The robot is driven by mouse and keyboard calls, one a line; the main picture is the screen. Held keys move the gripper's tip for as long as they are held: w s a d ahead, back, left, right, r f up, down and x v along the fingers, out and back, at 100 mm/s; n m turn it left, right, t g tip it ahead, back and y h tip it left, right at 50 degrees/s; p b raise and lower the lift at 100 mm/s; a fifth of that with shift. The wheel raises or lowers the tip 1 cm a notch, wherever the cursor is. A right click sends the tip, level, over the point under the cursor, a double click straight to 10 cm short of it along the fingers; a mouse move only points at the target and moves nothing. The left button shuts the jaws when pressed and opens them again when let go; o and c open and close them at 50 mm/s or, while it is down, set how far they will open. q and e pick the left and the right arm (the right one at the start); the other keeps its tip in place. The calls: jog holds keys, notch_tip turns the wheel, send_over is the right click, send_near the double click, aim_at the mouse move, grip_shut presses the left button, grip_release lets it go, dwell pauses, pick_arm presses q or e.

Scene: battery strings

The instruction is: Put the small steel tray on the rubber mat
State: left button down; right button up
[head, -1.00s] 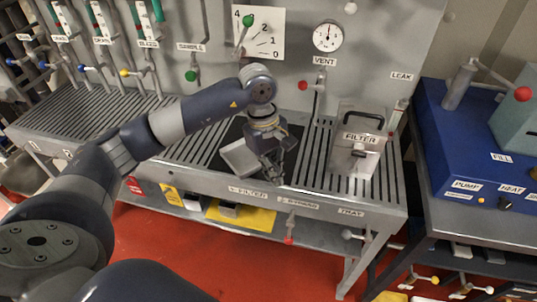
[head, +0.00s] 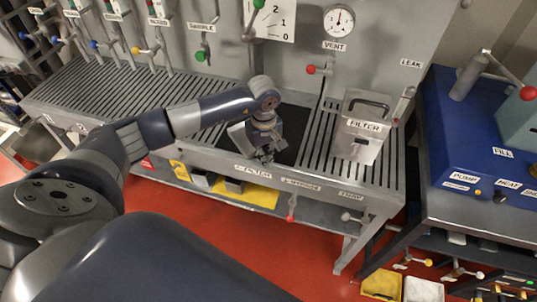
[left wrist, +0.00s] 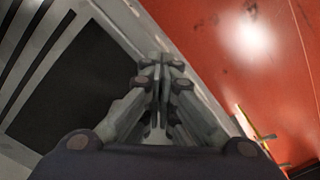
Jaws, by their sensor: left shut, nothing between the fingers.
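The mat lies on the slatted bench and also shows as a black area in the left wrist view (left wrist: 75,90). My right gripper is not in view.
A steel filter box (head: 362,128) with a handle stands on the slats to the right. Valves and a gauge (head: 339,20) line the back panel. A yellow tray (head: 258,195) with grey blocks sits on the lower shelf. A blue pump unit (head: 470,130) stands at the right.

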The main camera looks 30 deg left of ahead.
pick_arm(q)
jog(key=shift+w+a, duration=0.3)
jog(key=shift+a, duration=0.15)
jog(key=shift+w+a+f+b, duration=0.1)
jog(key=shift+a+f+b, duration=0.1)
jog(key=shift+b, duration=0.15)
jog(key=shift+w+a+b, duration=0.35)
jog(key=shift+a+b, duration=0.25)
jog(key=shift+b, duration=0.15)
jog(key=shift+w+a, duration=0.15)
jog(key=shift+a, duration=0.05)
jog(key=shift+r, duration=0.15)
